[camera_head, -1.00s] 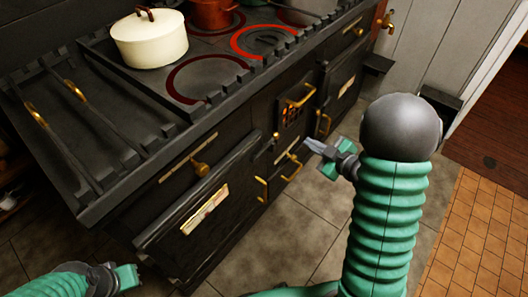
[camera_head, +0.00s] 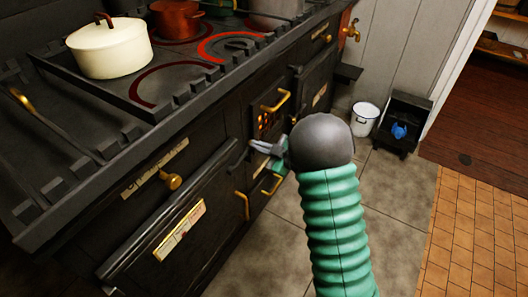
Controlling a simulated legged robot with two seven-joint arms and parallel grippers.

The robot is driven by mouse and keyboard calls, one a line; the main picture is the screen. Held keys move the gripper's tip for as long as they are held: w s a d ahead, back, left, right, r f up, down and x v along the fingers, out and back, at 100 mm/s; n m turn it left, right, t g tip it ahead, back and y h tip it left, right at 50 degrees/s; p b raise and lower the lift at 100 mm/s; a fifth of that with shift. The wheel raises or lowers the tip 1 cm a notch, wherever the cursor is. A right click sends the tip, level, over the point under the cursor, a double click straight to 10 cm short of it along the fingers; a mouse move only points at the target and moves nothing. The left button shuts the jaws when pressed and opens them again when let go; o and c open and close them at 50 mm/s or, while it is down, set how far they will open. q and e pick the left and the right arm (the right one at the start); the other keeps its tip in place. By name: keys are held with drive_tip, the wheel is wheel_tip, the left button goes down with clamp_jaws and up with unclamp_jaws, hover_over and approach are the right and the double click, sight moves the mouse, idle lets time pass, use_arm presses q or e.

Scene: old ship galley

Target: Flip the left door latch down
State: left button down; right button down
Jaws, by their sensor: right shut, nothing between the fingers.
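The black stove's left door (camera_head: 145,245) is a wide panel with a cream label (camera_head: 180,230), and it looks closed. A brass knob (camera_head: 171,181) sticks out above it. My right gripper (camera_head: 256,146) is shut and empty at the stove front, near the upper right corner of this door and just below the glowing grate (camera_head: 266,120). The left door's latch is not clearly visible; the fingers cover part of that area. I cannot tell whether the fingers touch anything. My left gripper is out of view.
Brass handles (camera_head: 277,102) and (camera_head: 271,185) stick out close to my right gripper. A cream pot (camera_head: 110,50) and a copper pot (camera_head: 177,20) stand on the stove top. A white bucket (camera_head: 364,119) and a black bin (camera_head: 405,118) stand at the back right. The tiled floor is clear.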

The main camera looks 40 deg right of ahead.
drive_tip(key=shift+w+d+f, duration=0.1)
drive_tip(key=shift+d+f, duration=0.1)
drive_tip(key=f+m+p, duration=0.1)
drive_tip(key=f+m+y+p, duration=0.1)
drive_tip(key=p, duration=0.1)
drive_tip(key=shift+w+d+f, duration=0.1)
drive_tip(key=shift+d, duration=0.25)
drive_tip(key=shift+p, duration=0.3)
